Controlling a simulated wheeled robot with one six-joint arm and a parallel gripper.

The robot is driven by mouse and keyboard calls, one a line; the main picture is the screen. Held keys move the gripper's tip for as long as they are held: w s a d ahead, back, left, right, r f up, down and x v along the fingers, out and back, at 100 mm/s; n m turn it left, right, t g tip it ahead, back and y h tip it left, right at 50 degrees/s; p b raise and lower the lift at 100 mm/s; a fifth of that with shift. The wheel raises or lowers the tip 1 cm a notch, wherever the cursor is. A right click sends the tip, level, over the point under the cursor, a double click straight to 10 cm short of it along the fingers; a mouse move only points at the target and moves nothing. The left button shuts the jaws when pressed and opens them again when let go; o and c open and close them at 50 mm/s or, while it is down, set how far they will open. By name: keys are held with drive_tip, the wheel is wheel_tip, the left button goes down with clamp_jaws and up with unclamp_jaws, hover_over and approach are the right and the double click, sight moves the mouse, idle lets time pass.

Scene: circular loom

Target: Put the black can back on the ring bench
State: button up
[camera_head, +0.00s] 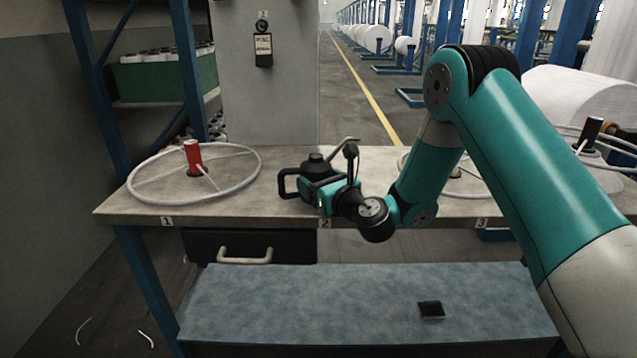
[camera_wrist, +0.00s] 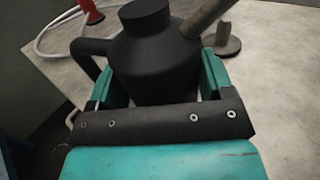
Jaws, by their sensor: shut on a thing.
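The black can (camera_head: 316,163), with a side handle and a long spout, is at the middle of the ring bench (camera_head: 240,207), near the label 2. My gripper (camera_head: 322,188) is shut on the can's body from the front. In the wrist view the can (camera_wrist: 152,55) stands upright between the two teal fingers, its handle to the left and its spout to the upper right. The can's underside is hidden, so I cannot tell whether it touches the bench top.
A white ring with a red spool (camera_head: 194,158) lies at the bench's left end. A ring with a dark spool (camera_head: 590,134) is at the right. A drawer handle (camera_head: 245,256) sits below the bench edge. A dark small object (camera_head: 431,310) lies on the blue-grey surface (camera_head: 300,305) in front.

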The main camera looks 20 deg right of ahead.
drive_tip(key=o, duration=1.5)
drive_tip(key=shift+f, duration=0.1)
drive_tip(key=shift+o, duration=0.2)
drive_tip(key=shift+s, duration=0.1)
drive_tip(key=b+v, duration=1.1)
drive_tip(key=s+a+n+g+y, duration=0.7)
drive_tip(key=s+a+n+g, duration=0.6)
drive_tip(key=n, duration=1.1)
drive_tip(key=s+d+f+n+g+h, duration=0.1)
drive_tip(key=s+d+n+g+h, duration=0.1)
drive_tip(key=s+n+h, duration=0.2)
drive_tip(key=s+d+f+n+g+h, duration=0.1)
drive_tip(key=s+d+n+g+h, duration=0.1)
drive_tip(key=s+n, duration=0.9)
drive_tip(key=shift+d+n+h, duration=0.3)
drive_tip(key=shift+d+h, duration=0.15)
drive_tip(key=shift+h, duration=0.55)
